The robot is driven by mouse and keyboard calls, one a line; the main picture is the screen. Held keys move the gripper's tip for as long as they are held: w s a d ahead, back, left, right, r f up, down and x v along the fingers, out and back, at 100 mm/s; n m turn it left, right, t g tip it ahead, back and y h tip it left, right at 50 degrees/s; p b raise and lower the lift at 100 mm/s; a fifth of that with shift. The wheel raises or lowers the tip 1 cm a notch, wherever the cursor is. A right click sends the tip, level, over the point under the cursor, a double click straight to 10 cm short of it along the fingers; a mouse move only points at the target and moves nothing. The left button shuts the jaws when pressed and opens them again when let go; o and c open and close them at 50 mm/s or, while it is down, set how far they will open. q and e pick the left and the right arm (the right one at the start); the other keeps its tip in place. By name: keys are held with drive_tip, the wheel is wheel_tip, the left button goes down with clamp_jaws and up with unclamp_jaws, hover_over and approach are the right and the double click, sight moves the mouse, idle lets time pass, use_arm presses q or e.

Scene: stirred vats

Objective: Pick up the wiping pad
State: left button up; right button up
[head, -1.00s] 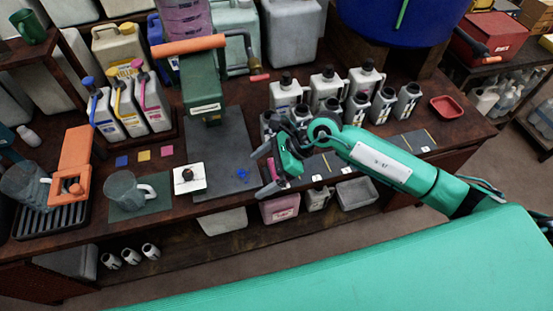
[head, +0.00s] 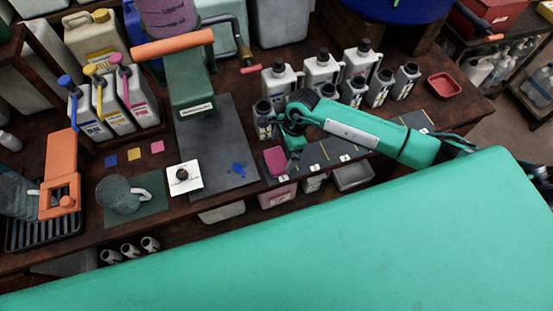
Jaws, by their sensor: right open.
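A pink pad (head: 275,160), apparently the wiping pad, lies flat on the dark table by the right edge of a grey slab (head: 225,145). My right gripper (head: 290,162) is open and points down just right of the pad. It looks empty, and I cannot tell whether a finger touches the pad. My left gripper is not in view.
Several grey-white bottles (head: 322,68) stand close behind my right gripper. A white square with a dark knob (head: 183,176) and a glass jug (head: 122,195) are further left. A red tray (head: 444,85) sits at the far right.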

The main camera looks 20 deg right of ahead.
sight(277, 159)
drive_tip(key=shift+p+x, duration=0.6)
drive_tip(key=shift+x, duration=0.15)
drive_tip(key=shift+p+x, duration=0.4)
drive_tip(key=shift+x, duration=0.8)
drive_tip(key=shift+a+f, duration=0.25)
drive_tip(key=shift+f, duration=0.3)
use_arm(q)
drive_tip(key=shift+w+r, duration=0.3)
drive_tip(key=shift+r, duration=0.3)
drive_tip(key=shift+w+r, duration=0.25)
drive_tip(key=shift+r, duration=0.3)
use_arm(e)
drive_tip(key=c, duration=0.7)
